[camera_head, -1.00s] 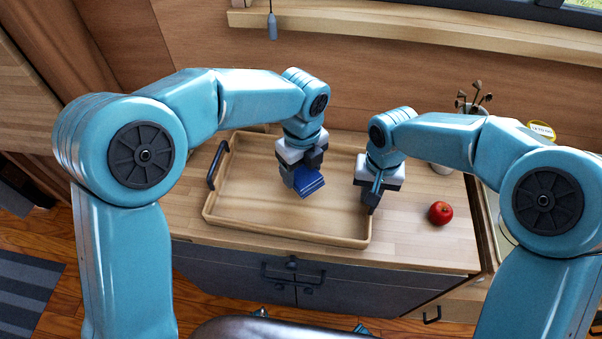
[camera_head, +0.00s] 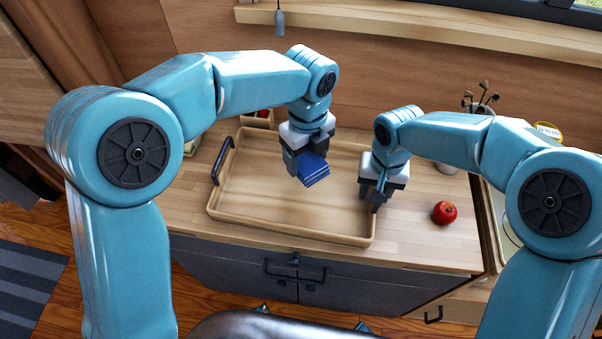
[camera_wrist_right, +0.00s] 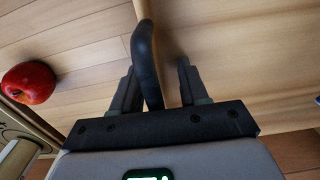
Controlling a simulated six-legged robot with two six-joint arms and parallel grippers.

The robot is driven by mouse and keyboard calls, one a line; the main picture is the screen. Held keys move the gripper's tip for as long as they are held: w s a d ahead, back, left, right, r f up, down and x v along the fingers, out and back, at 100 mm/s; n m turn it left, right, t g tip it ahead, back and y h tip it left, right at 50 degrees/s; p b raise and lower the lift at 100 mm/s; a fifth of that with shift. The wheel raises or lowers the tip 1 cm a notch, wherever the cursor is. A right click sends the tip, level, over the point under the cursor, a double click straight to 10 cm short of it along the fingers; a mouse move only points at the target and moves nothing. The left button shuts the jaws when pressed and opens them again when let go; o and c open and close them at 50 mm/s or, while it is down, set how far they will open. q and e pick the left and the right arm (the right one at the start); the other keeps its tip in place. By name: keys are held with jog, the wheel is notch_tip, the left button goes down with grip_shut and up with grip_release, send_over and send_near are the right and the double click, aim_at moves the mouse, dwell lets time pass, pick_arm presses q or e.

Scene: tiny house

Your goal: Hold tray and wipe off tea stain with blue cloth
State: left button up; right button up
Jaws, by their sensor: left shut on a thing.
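The wooden tray (camera_head: 285,221) lies on the counter with a dark handle (camera_head: 223,160) at its left end. My left gripper (camera_head: 303,160) is shut on the folded blue cloth (camera_head: 314,170) over the tray's middle; I cannot tell whether the cloth touches the tray floor. No tea stain shows clearly. My right gripper (camera_head: 373,194) is at the tray's right end. In the right wrist view, the dark right handle (camera_wrist_right: 147,60) stands between the fingers of this gripper (camera_wrist_right: 158,88). A gap shows between the handle and one finger.
A red apple (camera_head: 444,212) sits on the counter right of the tray; it also shows in the right wrist view (camera_wrist_right: 28,83). A pot with utensils (camera_head: 447,168) stands at the back right. A small wooden box (camera_head: 257,120) is behind the tray.

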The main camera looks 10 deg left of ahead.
notch_tip(320, 180, up, 12)
jog(key=shift+r, duration=0.1)
dwell(0.5)
jog(key=shift+s, duration=0.1)
